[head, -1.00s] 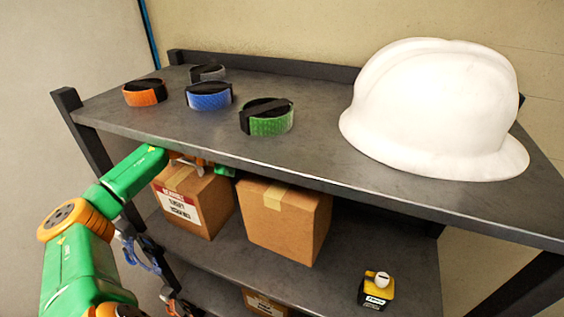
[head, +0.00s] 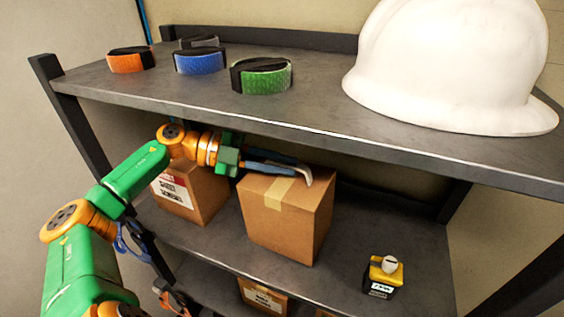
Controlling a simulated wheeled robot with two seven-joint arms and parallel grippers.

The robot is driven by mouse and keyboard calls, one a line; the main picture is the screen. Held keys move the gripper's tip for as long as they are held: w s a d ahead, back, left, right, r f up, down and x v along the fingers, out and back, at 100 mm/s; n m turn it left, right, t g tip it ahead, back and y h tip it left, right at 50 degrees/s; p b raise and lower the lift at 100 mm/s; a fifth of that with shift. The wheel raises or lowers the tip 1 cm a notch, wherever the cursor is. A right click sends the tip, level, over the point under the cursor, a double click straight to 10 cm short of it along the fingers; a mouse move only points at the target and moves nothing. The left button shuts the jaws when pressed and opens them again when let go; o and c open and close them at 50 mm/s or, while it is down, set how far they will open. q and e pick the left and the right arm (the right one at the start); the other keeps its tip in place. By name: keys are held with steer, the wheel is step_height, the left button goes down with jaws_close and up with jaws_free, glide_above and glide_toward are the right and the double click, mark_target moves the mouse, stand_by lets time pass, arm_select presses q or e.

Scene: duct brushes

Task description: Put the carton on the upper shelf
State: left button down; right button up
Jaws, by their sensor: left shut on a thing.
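A plain brown carton (head: 285,225) with a tape strip stands upright on the middle shelf (head: 345,270). My left gripper (head: 300,172) reaches in under the upper shelf from the left. Its fingers lie at the carton's top and are shut on it; the exact contact is hard to see. The upper shelf (head: 300,115) is grey, with a dark back rail. My right gripper is not in view.
A labelled carton (head: 200,190) stands to the left, behind my arm. The upper shelf bears an orange roll (head: 130,62), a blue roll (head: 200,64), a green roll (head: 262,78), a grey roll (head: 198,41) and a white helmet (head: 450,75).

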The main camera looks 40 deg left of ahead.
arm_select(q)
steer(key=c, duration=1.3)
jaws_free()
steer(key=o, duration=0.5)
steer(key=shift+s, duration=0.1)
